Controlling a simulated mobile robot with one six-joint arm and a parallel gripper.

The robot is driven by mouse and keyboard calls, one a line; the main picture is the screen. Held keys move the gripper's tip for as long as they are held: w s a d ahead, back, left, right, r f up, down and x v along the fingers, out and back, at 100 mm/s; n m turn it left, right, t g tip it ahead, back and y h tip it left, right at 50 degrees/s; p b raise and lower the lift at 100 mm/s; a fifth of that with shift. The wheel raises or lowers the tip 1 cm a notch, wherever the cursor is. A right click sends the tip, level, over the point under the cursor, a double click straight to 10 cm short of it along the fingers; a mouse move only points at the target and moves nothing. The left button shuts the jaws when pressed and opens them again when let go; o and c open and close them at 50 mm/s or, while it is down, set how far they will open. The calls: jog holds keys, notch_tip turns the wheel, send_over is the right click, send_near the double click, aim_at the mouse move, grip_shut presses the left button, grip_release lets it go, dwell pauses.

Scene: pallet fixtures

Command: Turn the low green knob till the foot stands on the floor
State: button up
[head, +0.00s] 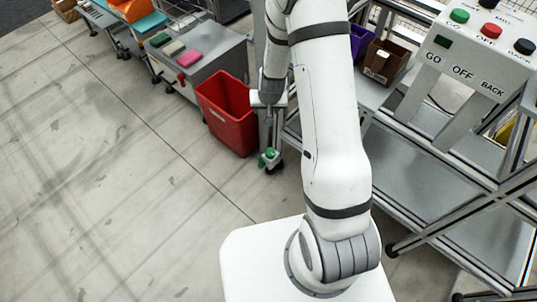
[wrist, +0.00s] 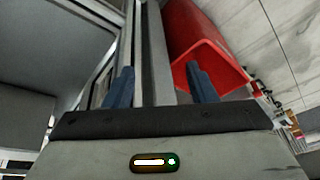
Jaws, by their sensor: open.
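The low green knob (head: 268,156) is near the floor at the base of a grey post, right of the red bin. A dark caster or foot shows next to it; I cannot tell whether the foot touches the floor. My gripper (head: 267,115) points down above the knob, in front of the post. In the wrist view my gripper (wrist: 160,84) has its two blue-grey fingers apart with nothing held. The grey post (wrist: 155,45) shows between and beyond the fingers. The knob is not visible in the wrist view.
The red bin (head: 228,112) stands close left of the post and also shows in the wrist view (wrist: 205,55). A grey cabinet (head: 200,55) is behind it. A frame with shelves (head: 430,165) and a button panel (head: 475,50) is at right. Floor at left is clear.

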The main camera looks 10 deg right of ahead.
jog(key=h+b, duration=0.1)
jog(key=b, duration=0.6)
send_near(270, 152)
jog(key=shift+m, duration=0.4)
jog(key=b+x, duration=0.2)
jog(key=x, duration=0.6)
jog(key=shift+w+d+f+b, duration=0.1)
jog(key=shift+f+b, duration=0.25)
jog(key=shift+f, duration=0.05)
jog(key=c, duration=0.7)
